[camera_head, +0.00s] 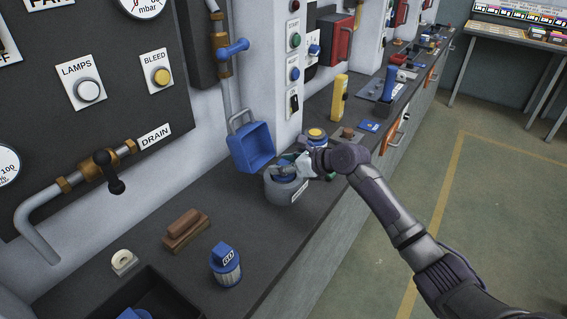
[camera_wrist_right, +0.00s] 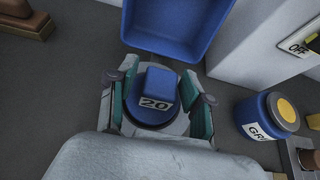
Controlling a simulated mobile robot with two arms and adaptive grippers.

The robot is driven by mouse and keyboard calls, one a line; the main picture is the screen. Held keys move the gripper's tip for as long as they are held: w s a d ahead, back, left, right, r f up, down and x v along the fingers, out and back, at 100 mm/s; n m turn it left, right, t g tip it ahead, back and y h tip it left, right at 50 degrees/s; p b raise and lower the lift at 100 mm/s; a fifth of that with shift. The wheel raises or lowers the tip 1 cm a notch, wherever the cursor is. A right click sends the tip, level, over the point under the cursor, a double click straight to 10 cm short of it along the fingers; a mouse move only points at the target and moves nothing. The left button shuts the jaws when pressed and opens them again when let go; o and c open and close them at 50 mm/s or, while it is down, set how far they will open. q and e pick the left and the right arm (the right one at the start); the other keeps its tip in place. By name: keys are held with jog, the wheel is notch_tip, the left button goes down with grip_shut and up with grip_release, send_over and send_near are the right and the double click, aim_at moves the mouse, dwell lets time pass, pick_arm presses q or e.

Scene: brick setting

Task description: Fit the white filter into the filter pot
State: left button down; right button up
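The filter pot (camera_head: 284,193) is a round grey pot on the dark bench, with a pale label on its side. In the head view the right gripper (camera_head: 291,168) partly covers the pot. A white ribbed filter with a blue cap (camera_head: 227,269) stands upright on the bench nearer the front. My left gripper is out of view.
A blue can with a yellow lid (camera_wrist_right: 268,116) stands right of the gripper. A brown block (camera_head: 186,229), a white roll (camera_head: 123,261) and a black tray (camera_head: 165,289) are on the near bench.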

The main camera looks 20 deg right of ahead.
jog(key=shift+r, duration=0.1)
jog(key=v, duration=1.2)
jog(key=shift+s, duration=0.1)
dwell(0.3)
